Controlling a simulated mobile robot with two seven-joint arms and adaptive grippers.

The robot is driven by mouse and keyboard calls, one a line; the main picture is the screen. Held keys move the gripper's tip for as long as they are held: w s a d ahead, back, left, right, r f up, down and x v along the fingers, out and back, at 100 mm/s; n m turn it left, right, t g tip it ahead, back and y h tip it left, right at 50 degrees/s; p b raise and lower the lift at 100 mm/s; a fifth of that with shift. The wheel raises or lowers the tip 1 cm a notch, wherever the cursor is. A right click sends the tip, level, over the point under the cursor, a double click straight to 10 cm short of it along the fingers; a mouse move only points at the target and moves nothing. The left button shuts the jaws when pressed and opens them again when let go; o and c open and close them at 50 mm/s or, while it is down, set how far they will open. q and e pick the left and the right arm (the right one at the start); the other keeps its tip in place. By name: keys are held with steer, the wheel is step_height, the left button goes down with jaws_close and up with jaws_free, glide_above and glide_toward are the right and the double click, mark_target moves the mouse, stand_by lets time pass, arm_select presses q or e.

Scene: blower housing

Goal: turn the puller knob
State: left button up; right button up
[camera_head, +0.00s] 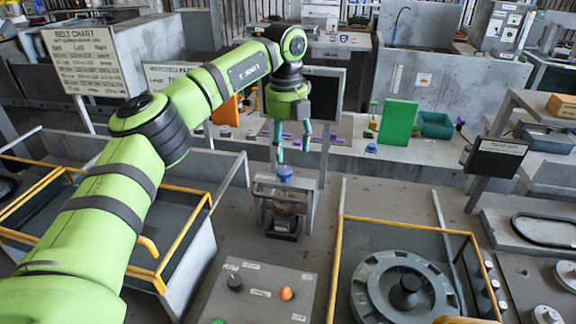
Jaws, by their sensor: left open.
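The puller knob (285,172) is a small blue knob on top of a grey metal puller frame (287,190) that stands on the floor plate near the middle of the camera_head view. My left gripper (292,155) points down from the green arm, with its two thin teal fingers apart and nothing seen between them. Its fingertips are just above the knob; I cannot tell whether the left finger touches it. My right gripper is not in view.
A yellow-railed bay with a large grey impeller wheel (375,287) is at the lower right. A control panel (245,302) with an orange button lies in front of the puller. A dark screen (325,95) stands behind the gripper. A green board (398,122) stands on the back bench.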

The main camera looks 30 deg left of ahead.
mark_target(284, 171)
arm_select(q)
steer(key=shift+s+a+r, duration=0.2)
steer(key=shift+a, duration=0.3)
steer(key=shift+s+f+y+p, duration=0.1)
steer(key=shift+f+y+p, duration=0.2)
step_height(284, 171, down, 5)
steer(key=shift+p, duration=0.95)
steer(key=shift+d+f, duration=0.1)
steer(key=shift+f, duration=0.5)
steer(key=c, duration=1.1)
